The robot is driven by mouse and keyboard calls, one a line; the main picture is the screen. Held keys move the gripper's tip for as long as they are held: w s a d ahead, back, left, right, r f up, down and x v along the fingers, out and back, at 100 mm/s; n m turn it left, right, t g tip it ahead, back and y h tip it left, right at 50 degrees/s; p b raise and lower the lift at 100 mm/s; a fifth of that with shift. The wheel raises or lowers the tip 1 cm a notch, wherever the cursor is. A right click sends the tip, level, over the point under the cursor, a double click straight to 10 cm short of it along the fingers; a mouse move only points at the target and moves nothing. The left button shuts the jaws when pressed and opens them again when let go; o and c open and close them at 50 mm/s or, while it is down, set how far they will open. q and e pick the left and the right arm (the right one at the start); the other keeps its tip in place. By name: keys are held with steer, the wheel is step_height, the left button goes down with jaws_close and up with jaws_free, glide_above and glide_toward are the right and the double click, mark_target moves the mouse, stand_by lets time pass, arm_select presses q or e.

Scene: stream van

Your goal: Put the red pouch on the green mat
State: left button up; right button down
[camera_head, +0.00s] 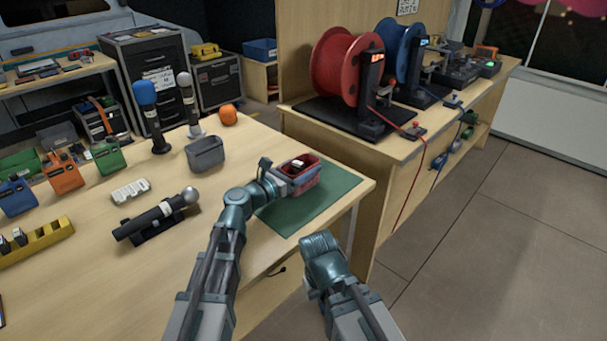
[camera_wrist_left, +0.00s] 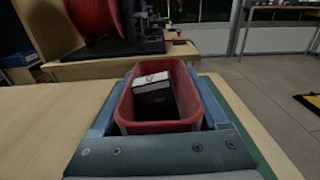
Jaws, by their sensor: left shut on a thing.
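The red pouch (camera_head: 305,180) is an open-topped container with a dark block with a white end inside it. It is upright over the green mat (camera_head: 318,205) at the table's right corner; I cannot tell whether it touches the mat. My left gripper (camera_head: 287,178) is shut on the red pouch. In the left wrist view the pouch (camera_wrist_left: 125,113) sits between the fingers (camera_wrist_left: 158,118), and the mat shows (camera_wrist_left: 237,120) at the right. My right gripper (camera_head: 320,245) is off the table's front edge; its jaws cannot be made out.
A grey pouch (camera_head: 205,154) stands left of the mat. A microphone (camera_head: 160,217) lies on a black stand, and a white block (camera_head: 131,190) is near it. Upright microphones (camera_head: 148,110) and an orange ball (camera_head: 228,114) are behind. A bench with a red spool (camera_head: 345,68) stands beyond the mat.

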arm_select(q)
steer(key=shift+f, duration=0.1)
steer(key=shift+f, duration=0.1)
steer(key=o, duration=0.9)
steer(key=shift+f, duration=0.1)
steer(key=o, duration=0.4)
steer(key=shift+c, duration=0.2)
steer(key=shift+r, duration=0.25)
steer(key=v, duration=1.2)
